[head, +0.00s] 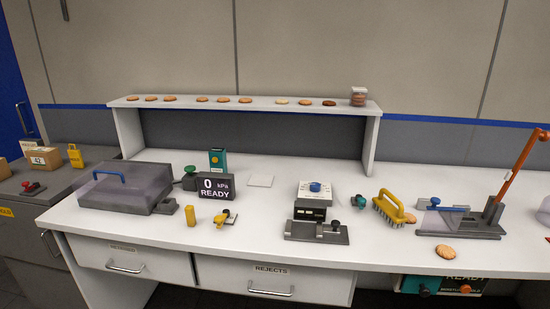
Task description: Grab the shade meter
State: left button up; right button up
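No item in the head view carries a readable shade meter label, so I cannot tell for certain which one it is. A small upright teal device (218,161) with a yellow mark stands on the white bench behind the display box. A small yellow and green tool (226,218) lies near the front edge. Neither of my grippers is in view.
A raised shelf (340,107) holds a row of biscuits and a clear box (358,97). On the white bench (270,230) are a lidded case (127,188), a READY display (217,187), a yellow brush (389,206) and an orange-levered press (515,175).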

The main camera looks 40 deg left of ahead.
aim_at(221, 167)
jog(key=u, duration=1.75)
jog(key=i+l+z, duration=0.1)
jog(key=i, duration=0.25)
jog(key=i+l+z, duration=0.15)
jog(key=i+l, duration=0.15)
jog(key=i, duration=0.1)
